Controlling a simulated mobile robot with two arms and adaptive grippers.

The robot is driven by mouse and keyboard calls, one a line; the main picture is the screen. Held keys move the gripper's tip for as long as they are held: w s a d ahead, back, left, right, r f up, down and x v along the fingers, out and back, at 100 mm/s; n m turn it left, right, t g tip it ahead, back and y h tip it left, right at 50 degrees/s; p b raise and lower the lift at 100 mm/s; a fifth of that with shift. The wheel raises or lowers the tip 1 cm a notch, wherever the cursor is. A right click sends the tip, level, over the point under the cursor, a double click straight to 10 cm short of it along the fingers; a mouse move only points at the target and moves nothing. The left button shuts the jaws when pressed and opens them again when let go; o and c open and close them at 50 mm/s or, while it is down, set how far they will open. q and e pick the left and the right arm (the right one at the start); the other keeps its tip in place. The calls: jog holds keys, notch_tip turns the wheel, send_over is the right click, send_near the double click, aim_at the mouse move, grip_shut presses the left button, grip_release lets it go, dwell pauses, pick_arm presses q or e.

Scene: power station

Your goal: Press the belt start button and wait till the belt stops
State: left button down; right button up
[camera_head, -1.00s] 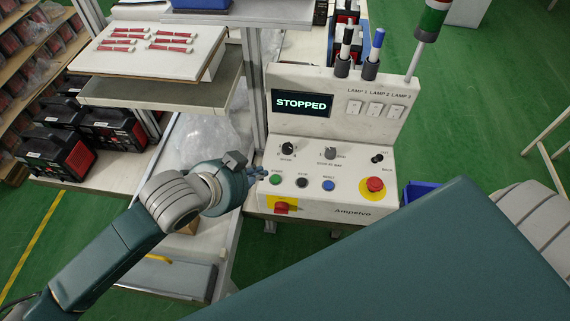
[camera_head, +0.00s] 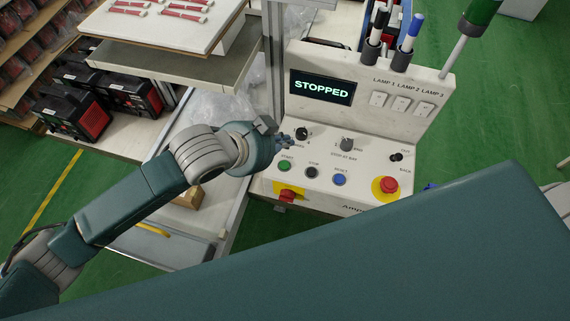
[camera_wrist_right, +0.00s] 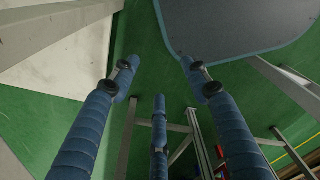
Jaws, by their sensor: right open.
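The white control box (camera_head: 325,194) stands right of centre in the head view, and its display (camera_head: 321,87) reads STOPPED. The green start button (camera_head: 285,166) is at the left of the lower row, beside a black stop button (camera_head: 312,172) and a blue reset button (camera_head: 340,180). My left gripper (camera_head: 286,141) is just above and behind the start button in the picture, in front of the left knob; whether it touches the panel I cannot tell. Its fingers are small and partly hidden by the wrist. My right gripper (camera_wrist_right: 160,85) is open and empty in the right wrist view, over green floor.
A red emergency stop (camera_head: 386,188) and a red-yellow switch (camera_head: 288,195) are on the box. A grey shelf (camera_head: 170,65) stands to the left. My own arm covers the lower right.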

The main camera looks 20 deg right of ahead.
pick_arm(q)
jog(key=b, duration=0.6)
send_over(283, 167)
notch_tip(283, 167, down, 6)
jog(key=shift+r, duration=0.1)
jog(key=shift+f, duration=0.95)
jog(key=shift+f, duration=0.1)
jog(key=shift+f, duration=0.3)
